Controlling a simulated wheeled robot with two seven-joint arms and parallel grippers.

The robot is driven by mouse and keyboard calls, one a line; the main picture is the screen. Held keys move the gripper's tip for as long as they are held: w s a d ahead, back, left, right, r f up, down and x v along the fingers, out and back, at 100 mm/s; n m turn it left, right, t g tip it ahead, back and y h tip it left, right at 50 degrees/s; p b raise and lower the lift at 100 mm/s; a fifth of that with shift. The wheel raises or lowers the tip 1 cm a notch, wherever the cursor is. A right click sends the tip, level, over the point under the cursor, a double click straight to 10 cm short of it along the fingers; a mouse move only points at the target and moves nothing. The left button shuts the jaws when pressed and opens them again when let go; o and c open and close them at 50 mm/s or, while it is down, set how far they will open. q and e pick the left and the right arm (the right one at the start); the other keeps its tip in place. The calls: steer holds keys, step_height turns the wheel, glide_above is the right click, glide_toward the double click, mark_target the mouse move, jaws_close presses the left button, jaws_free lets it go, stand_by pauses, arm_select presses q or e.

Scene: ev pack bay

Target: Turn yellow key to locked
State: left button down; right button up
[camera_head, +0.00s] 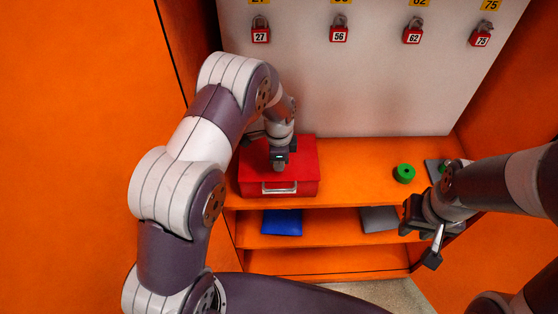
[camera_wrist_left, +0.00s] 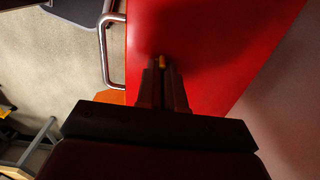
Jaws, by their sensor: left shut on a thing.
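In the wrist view, a small part of the yellow key (camera_wrist_left: 162,62) shows between the fingertips of my left gripper (camera_wrist_left: 162,72). My left gripper is shut on it, above the red surface of a red box (camera_wrist_left: 215,45). In the head view, my left gripper (camera_head: 279,163) points down over the top of the red box (camera_head: 305,160), and the key is hidden there. The key's turn position cannot be seen. My right gripper (camera_head: 432,247) hangs at the right, in front of the shelves and away from the box; its fingers look apart with nothing between them.
The red box has a metal handle (camera_head: 279,189) in front and stands on an orange shelf (camera_head: 360,170). A green round object (camera_head: 404,173) lies to the right. A blue item (camera_head: 282,222) and a grey item (camera_head: 379,218) lie below. Several red padlocks (camera_head: 339,34) hang on the white board (camera_head: 350,90).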

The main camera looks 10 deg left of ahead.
arm_select(q)
steer(key=c, duration=1.3)
jaws_free()
steer(key=shift+o, duration=0.2)
steer(key=shift+r, duration=0.1)
steer(key=shift+r, duration=0.3)
step_height(320, 180, up, 12)
steer(key=b, duration=0.3)
